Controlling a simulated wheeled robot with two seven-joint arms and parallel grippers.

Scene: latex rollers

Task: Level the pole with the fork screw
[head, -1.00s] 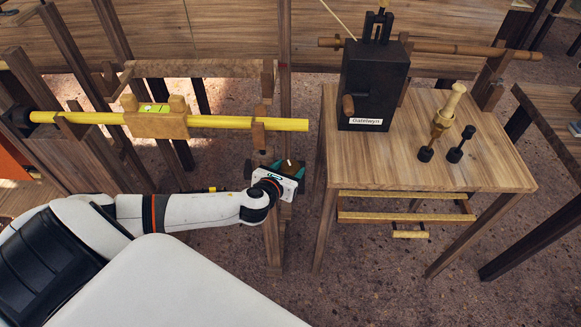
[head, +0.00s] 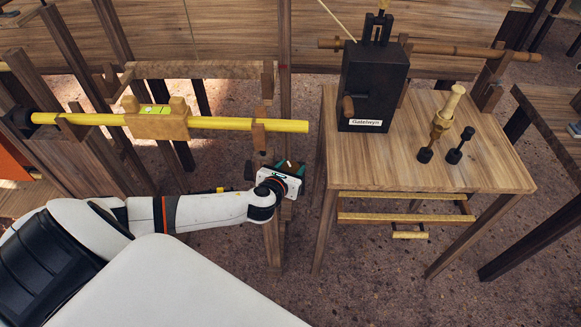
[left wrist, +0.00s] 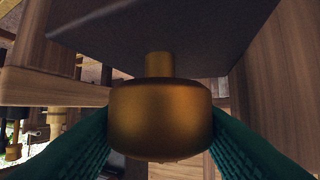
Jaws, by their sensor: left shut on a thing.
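The yellow pole (head: 220,123) runs across the left of the head view, its right end slightly lower in the picture than its left. A wooden block with a bright green level vial (head: 154,110) sits on the pole; the bubble is too small to read. The pole's right end rests at a wooden fork (head: 258,135). My left gripper (head: 287,172) is below the fork. In the left wrist view, its teal fingers are shut on the round brass knob (left wrist: 160,118) of the fork screw, whose stem rises into a dark block. My right gripper is out of view.
A wooden table (head: 400,165) to the right carries a black box (head: 372,85) labelled Galdwyn or similar, with a crank. A wooden post (head: 285,60) rises close behind my left gripper.

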